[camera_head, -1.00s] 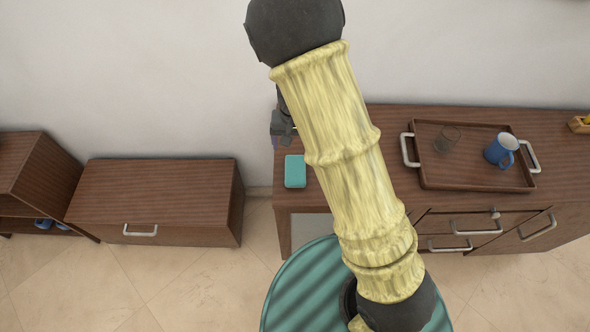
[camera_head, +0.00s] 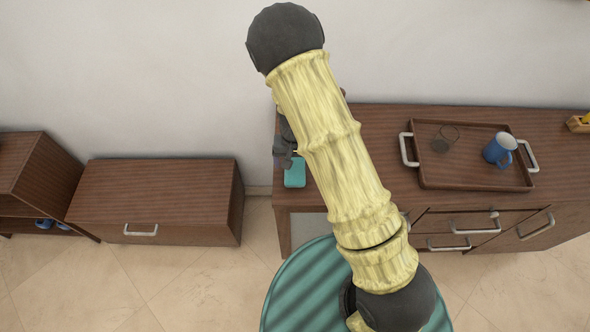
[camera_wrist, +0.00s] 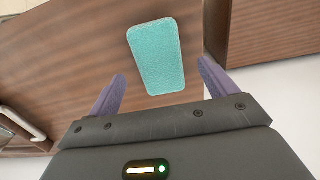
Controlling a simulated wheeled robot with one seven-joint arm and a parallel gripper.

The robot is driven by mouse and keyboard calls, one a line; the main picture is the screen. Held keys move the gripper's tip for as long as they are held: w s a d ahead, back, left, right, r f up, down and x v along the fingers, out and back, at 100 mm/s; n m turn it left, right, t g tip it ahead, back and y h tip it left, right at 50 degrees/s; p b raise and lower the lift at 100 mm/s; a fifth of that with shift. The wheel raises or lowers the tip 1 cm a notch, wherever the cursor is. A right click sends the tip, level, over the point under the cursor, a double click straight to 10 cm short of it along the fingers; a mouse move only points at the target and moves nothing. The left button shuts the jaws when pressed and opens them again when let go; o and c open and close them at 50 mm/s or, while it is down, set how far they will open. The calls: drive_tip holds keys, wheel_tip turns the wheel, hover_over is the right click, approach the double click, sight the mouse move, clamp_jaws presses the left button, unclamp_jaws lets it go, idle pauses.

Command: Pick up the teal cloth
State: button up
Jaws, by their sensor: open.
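The teal cloth (camera_head: 294,177) is a small, flat rectangular block on the left end of the brown counter. Its back edge is hidden behind my gripper (camera_head: 286,158) in the head view. In the wrist view, the teal cloth (camera_wrist: 157,57) lies on the wood ahead of my gripper (camera_wrist: 160,85). The two purple fingers are spread apart, one on each side of the cloth's near end in the picture. Nothing is held between them. I cannot tell how high the fingertips are above the counter.
A low brown cabinet (camera_head: 155,190) stands apart at left. The counter's left edge is close to the cloth.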

sight(295, 169)
wheel_tip(295, 169, down, 4)
drive_tip(key=shift+s+f, duration=0.1)
idle(0.5)
drive_tip(key=c, duration=1.2)
drive_tip(key=shift+o, duration=0.2)
drive_tip(key=shift+r, duration=0.35)
wheel_tip(295, 169, up, 9)
drive_tip(key=shift+f, duration=0.1)
drive_tip(key=shift+d+r, duration=0.15)
drive_tip(key=shift+r, duration=0.2)
